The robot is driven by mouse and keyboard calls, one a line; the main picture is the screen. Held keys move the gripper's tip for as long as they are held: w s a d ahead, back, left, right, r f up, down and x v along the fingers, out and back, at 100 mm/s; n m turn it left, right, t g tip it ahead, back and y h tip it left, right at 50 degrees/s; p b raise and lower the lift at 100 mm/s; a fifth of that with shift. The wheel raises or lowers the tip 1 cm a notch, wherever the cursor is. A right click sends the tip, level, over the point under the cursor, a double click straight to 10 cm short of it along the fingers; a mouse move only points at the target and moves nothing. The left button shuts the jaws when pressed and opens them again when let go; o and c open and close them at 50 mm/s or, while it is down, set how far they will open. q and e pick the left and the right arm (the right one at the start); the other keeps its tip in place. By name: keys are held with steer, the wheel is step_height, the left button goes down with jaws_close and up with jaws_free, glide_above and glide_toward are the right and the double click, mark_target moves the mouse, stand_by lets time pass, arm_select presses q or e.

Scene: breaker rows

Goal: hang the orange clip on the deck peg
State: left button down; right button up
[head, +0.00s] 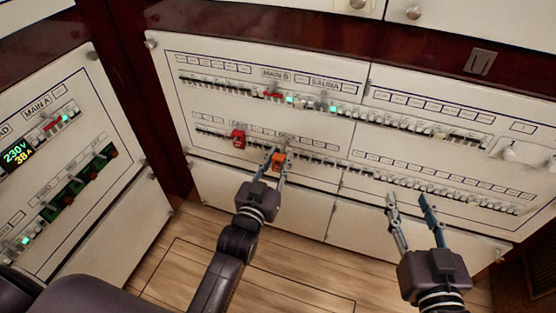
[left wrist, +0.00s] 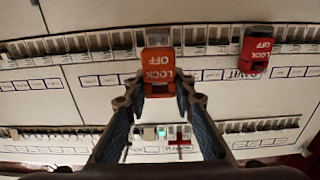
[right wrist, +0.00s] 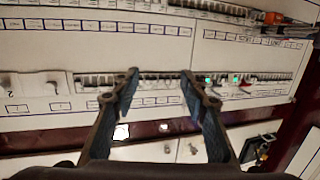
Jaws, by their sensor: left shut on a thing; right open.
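The orange clip (head: 278,162), marked LOCK OFF, is between the fingertips of my left gripper (head: 277,157), which is shut on it. In the left wrist view the clip (left wrist: 158,66) is in front of the lower breaker row; I cannot tell whether it touches the row. A label (head: 286,137) that seems to read DECK is just above the clip in the head view. I cannot make out the deck peg itself. My right gripper (head: 408,198) is open and empty in front of the panel's lower right part.
A red LOCK OFF clip (head: 238,139) hangs on the same row to the left, near a DAVIT label; it also shows in the left wrist view (left wrist: 256,53). An upper breaker row (head: 225,84) has lit green indicators. A side panel (head: 70,140) stands at the left. Wood floor (head: 200,240) is clear below.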

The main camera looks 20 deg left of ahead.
stand_by(0.5)
arm_select(q)
steer(key=shift+p, duration=0.35)
arm_select(e)
steer(key=shift+s+d+f+g+h, duration=0.15)
steer(key=shift+f+g, duration=0.2)
steer(key=shift+f, duration=0.25)
steer(key=shift+s+d+f+g+h, duration=0.1)
steer(key=shift+s+f+g, duration=0.15)
steer(key=shift+f, duration=0.35)
steer(key=shift+s+d+f+g+h, duration=0.15)
steer(key=shift+f+g, duration=0.25)
steer(key=shift+f, duration=0.2)
arm_select(q)
steer(key=shift+p, duration=0.35)
arm_select(e)
steer(key=shift+s+d+f+g, duration=0.15)
steer(key=shift+s+f+g, duration=0.15)
steer(key=shift+f, duration=0.3)
steer(key=shift+s+d+f+g, duration=0.1)
steer(key=shift+s+f+g, duration=0.2)
steer(key=shift+f, duration=0.25)
steer(key=shift+s+d+f+g, duration=0.15)
steer(key=shift+s+f+g, duration=0.15)
steer(key=shift+f, duration=0.3)
steer(key=shift+w+r, duration=0.1)
